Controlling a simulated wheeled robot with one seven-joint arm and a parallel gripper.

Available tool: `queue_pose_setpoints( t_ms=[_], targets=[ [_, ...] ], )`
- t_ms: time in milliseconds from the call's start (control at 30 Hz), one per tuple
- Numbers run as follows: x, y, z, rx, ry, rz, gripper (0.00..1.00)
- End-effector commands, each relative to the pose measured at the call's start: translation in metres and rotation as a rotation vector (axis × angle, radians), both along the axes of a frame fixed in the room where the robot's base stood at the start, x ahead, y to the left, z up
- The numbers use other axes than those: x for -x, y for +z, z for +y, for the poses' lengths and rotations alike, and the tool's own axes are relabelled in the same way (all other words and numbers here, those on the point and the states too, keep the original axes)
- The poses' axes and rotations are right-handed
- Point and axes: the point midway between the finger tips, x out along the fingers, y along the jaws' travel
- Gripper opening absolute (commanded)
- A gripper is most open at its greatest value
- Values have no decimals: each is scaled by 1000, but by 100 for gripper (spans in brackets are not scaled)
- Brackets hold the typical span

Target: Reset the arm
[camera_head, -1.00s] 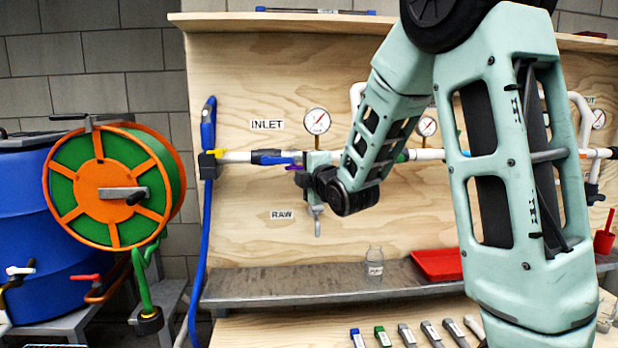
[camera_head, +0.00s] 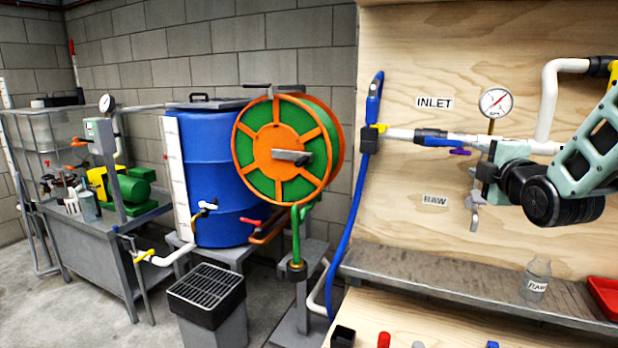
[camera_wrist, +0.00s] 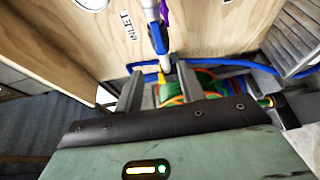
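My gripper (camera_head: 480,182) is in front of the plywood board, just below the first pressure gauge (camera_head: 496,102) and near the white inlet pipe (camera_head: 402,134). In the wrist view its two fingers (camera_wrist: 158,78) stand apart with nothing between them, and the green and orange reel shows beyond the gap. My arm comes in from the right edge of the head view, bent, with its upper part out of frame. I cannot tell from these views how far the gripper is from the pipe.
A metal shelf (camera_head: 440,282) with a clear bottle (camera_head: 537,280) and a red tray (camera_head: 605,294) runs below the board. A hose reel (camera_head: 276,150), blue barrel (camera_head: 208,180) and grey bin (camera_head: 208,302) stand left. Open floor (camera_head: 90,320) shows at lower left.

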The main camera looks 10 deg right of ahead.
Motion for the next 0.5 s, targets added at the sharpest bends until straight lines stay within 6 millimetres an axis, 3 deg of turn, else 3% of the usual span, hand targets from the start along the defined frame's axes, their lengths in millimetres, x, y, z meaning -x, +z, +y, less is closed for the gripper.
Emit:
queue_pose_setpoints(
  t_ms=[67,167,267,367,500],
  targets=[
    [-2,-1,17,-61,26,36,39],
    [-3,-11,59,-221,76,144,39],
    [9,-27,120,-436,117,323,39],
    [40,-44,182,-635,113,537,39],
    [107,-60,254,-829,21,849,39]
  ],
)
